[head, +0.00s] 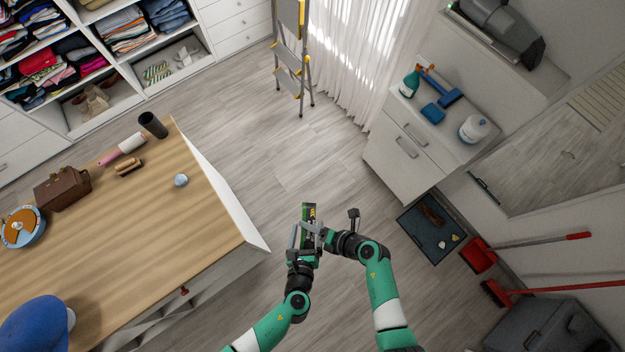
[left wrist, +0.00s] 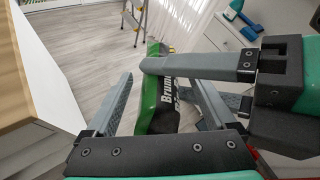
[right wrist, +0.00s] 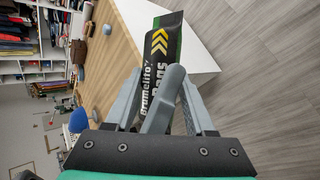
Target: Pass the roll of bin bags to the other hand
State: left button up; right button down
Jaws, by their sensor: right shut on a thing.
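The roll of bin bags (head: 309,211) is a black and green pack with yellow chevrons, held up above the floor beyond the table's corner. My right gripper (head: 317,229) is shut on it from the right. In the left wrist view the roll (left wrist: 157,98) stands between the spread fingers of my left gripper (left wrist: 165,92), with gaps visible on both sides. A right-gripper finger crosses in front of the roll there. In the right wrist view the roll (right wrist: 161,62) shows its lettering, and a left-gripper finger partly covers it between the right gripper's fingers (right wrist: 160,98).
The wooden-topped table (head: 215,215) is at left, with a small pale ball (head: 181,180), a brown case (head: 62,188) and a blue cap (head: 38,325). A white drawer cabinet (head: 402,155) stands at right. A dark tray (head: 418,240) and red dustpan (head: 479,256) lie on the floor.

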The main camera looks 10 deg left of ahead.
pick_arm(q)
jog(key=v, duration=0.7)
jog(key=shift+s+r, duration=0.1)
jog(key=shift+s, duration=0.15)
jog(key=w+d+r+n+t, duration=0.1)
jog(key=w+r+n+t, duration=0.1)
jog(key=w+r+n, duration=0.9)
jog(key=w+r+n+t, duration=0.1)
jog(key=w+r+n, duration=0.45)
jog(key=r, duration=0.85)
jog(key=w+a+r+n+t, duration=0.2)
jog(key=w+a+r+n, duration=0.15)
jog(key=r, duration=0.65)
jog(key=w+a+r+n+t, duration=0.2)
jog(key=r+n, duration=0.2)
jog(key=r, duration=0.6)
jog(key=s+a+r+n+t, duration=0.2)
jog(key=s+a+r, duration=0.1)
jog(key=r, duration=0.6)
jog(key=s+a+r+n+t+h, duration=0.1)
jog(key=s+a+r+n+t, duration=0.1)
jog(key=s+r, duration=0.3)
jog(key=s+a+r+n+t+h, duration=0.1)
jog(key=s+a+r+n+t, duration=0.2)
jog(key=r, duration=1.1)
jog(key=shift+s+a+t, duration=0.5)
jog(key=shift+s+a, duration=0.1)
jog(key=shift+a, duration=0.35)
